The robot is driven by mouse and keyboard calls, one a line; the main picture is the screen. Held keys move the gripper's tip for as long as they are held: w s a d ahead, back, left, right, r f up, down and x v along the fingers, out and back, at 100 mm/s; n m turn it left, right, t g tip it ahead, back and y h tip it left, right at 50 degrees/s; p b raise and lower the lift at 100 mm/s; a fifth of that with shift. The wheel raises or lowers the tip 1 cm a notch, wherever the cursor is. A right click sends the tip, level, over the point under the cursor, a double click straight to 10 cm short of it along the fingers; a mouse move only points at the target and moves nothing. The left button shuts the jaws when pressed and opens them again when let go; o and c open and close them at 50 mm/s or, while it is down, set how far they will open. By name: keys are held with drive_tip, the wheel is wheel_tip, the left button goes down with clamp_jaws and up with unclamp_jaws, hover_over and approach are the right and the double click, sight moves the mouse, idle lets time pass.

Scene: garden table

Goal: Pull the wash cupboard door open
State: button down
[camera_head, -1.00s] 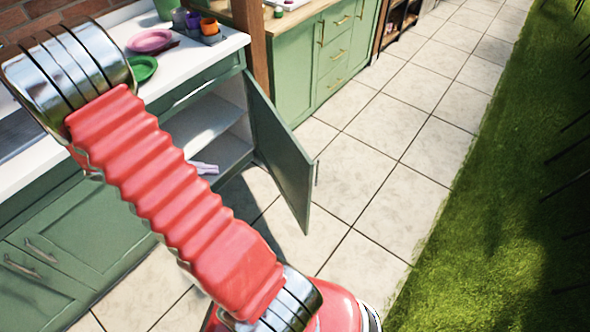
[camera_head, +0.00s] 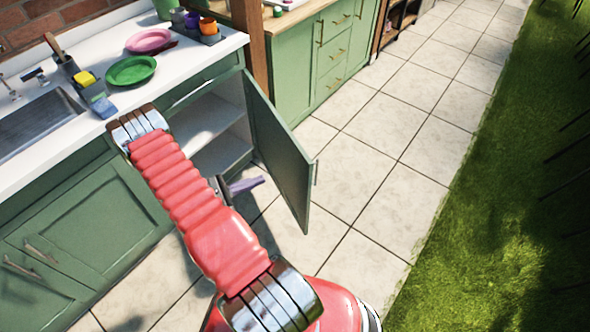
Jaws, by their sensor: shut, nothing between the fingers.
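The green wash cupboard door (camera_head: 281,158) stands wide open, swung out from the counter over the paving. Its metal handle (camera_head: 316,172) shows at the door's outer edge. The open cupboard (camera_head: 212,128) shows a pale interior with a shelf. My gripper (camera_head: 262,181) shows as a small purple tip beyond my red arm, in front of the opening and left of the door's inner face. It looks shut and empty. I cannot tell whether it touches the door. My arm hides part of the gripper and the lower left of the opening.
The white counter (camera_head: 210,56) holds a sink (camera_head: 38,125), a green plate (camera_head: 131,70), a pink plate (camera_head: 149,40) and cups. A wooden post (camera_head: 251,40) stands behind the door. Paving (camera_head: 375,150) right of the door is clear, with grass (camera_head: 480,230) beyond.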

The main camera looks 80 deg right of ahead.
sight(304, 166)
drive_tip(key=shift+s+d+f+n, duration=0.15)
drive_tip(key=shift+s+f, duration=0.1)
drive_tip(key=shift+f, duration=0.15)
drive_tip(key=shift+s+d+f+n, duration=0.1)
drive_tip(key=shift+s+f+n, duration=0.1)
drive_tip(key=shift+f, duration=0.2)
drive_tip(key=shift+s, duration=0.1)
drive_tip(key=x, duration=1.3)
drive_tip(key=shift+s+d+r, duration=0.25)
drive_tip(key=shift+d, duration=0.05)
drive_tip(key=shift+s+d, duration=0.1)
drive_tip(key=shift+s, duration=0.05)
